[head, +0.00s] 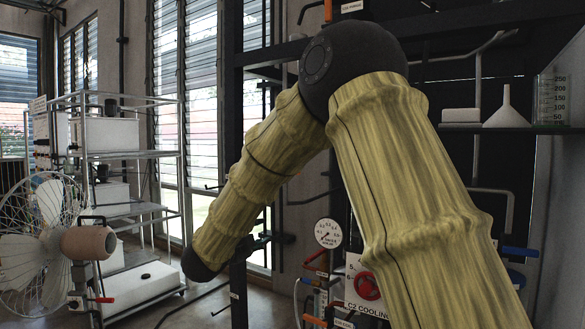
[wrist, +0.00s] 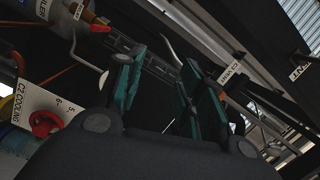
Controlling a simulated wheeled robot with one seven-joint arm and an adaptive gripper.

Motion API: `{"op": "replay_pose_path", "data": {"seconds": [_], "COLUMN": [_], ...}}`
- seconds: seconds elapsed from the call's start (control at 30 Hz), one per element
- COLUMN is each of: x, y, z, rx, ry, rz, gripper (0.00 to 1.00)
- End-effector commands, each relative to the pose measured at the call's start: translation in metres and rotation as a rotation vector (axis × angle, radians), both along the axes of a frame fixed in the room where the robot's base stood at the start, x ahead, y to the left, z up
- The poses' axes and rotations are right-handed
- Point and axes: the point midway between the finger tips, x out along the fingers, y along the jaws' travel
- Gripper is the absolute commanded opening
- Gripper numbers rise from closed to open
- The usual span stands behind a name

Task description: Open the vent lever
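My gripper (wrist: 160,68) shows in the wrist view with its two teal-padded fingers apart. I see nothing held between them. Beyond the fingers is a dark framework with a white tag (wrist: 230,72) that seems to read C2 VENT. A second tag (wrist: 300,71) at the right ends in NT. I cannot tell for sure which part is the vent lever. A pale curved rod (wrist: 170,50) lies beyond the gap between the fingers; I cannot tell whether it is a lever. In the head view my arm crosses the middle, and the gripper cannot be made out.
A C2 COOLING plate (wrist: 32,113) with a red knob (wrist: 45,123) is left of the gripper; the knob also shows in the head view (head: 367,285). A pressure gauge (head: 327,233) and a blue handle (head: 520,252) flank my arm. A fan (head: 40,245) and metal shelving (head: 125,155) stand left.

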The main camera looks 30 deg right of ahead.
Motion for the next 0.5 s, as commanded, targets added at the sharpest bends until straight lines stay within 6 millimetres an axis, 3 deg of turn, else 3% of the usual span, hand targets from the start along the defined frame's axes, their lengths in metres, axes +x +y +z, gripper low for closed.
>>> {"op": "replay_pose_path", "data": {"seconds": [0.03, 0.2, 0.3, 0.5], "x": [-0.004, -0.020, -0.027, -0.033], "y": [-0.004, -0.013, -0.016, -0.020], "z": [0.041, 0.117, 0.144, 0.163], "rx": [0.019, 0.081, 0.104, 0.125], "ry": [-0.053, -0.190, -0.242, -0.282], "rz": [-0.030, -0.116, -0.149, -0.175], "gripper": [0.38, 0.38, 0.38, 0.38]}}
